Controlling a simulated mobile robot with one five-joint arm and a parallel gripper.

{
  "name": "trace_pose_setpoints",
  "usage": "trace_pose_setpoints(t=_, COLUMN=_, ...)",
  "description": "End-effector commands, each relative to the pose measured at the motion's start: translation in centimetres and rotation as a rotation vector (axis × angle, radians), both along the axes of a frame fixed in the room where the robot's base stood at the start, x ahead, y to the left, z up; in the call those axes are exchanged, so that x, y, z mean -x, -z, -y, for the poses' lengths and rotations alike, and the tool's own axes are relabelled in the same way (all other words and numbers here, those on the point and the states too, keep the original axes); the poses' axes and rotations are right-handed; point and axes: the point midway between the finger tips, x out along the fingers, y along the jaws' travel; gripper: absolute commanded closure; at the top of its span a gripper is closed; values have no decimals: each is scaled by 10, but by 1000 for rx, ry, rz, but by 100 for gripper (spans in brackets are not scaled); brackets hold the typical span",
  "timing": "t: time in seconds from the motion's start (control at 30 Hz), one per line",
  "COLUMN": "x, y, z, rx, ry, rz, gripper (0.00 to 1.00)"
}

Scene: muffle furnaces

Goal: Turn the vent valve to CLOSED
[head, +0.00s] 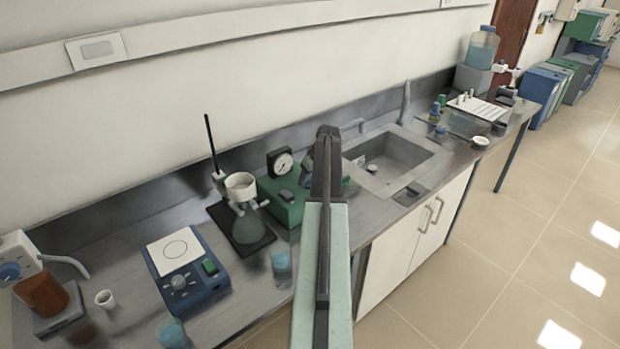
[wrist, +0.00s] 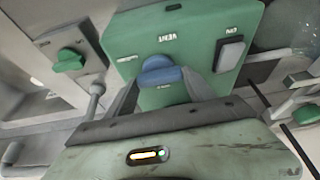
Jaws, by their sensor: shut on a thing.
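The vent valve is a blue knob (wrist: 160,70) on the face of a green box (wrist: 193,30) in the wrist view. An upside-down label that reads like VENT is on the box above the knob; a small mark below it is too small to read. My gripper (wrist: 160,82) has a finger on each side of the knob and is shut on it. In the head view the green box (head: 282,208) stands on the bench, partly behind my gripper (head: 326,140). The knob is hidden there, and I cannot read its setting.
A grey switch (wrist: 230,54) is right of the knob, and a green tap knob (wrist: 69,60) is to the left. A flask with a funnel (head: 246,222) stands left of the box, near a blue hotplate (head: 187,277). A sink (head: 393,160) is to the right.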

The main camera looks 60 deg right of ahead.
Motion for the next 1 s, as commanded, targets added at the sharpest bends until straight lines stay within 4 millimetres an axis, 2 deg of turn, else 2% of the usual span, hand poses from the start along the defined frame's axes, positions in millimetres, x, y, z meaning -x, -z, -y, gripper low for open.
trace_pose_setpoints(t=0.27, x=0, y=0, z=0, rx=2, ry=-2, rz=-2, gripper=79)
trace_pose_setpoints(t=0.3, x=0, y=0, z=0, rx=0, ry=-2, rz=-1, gripper=27)
trace_pose_setpoints(t=0.33, x=0, y=0, z=0, rx=0, ry=-2, rz=-1, gripper=19)
trace_pose_setpoints(t=0.37, x=0, y=0, z=0, rx=0, ry=-2, rz=-1, gripper=16)
trace_pose_setpoints(t=0.73, x=1, y=-4, z=0, rx=1, ry=-1, rz=0, gripper=16)
trace_pose_setpoints(t=0.87, x=6, y=-19, z=-2, rx=1, ry=0, rz=0, gripper=16)
trace_pose_setpoints(t=1.0, x=15, y=-44, z=-5, rx=1, ry=-1, rz=-1, gripper=16)
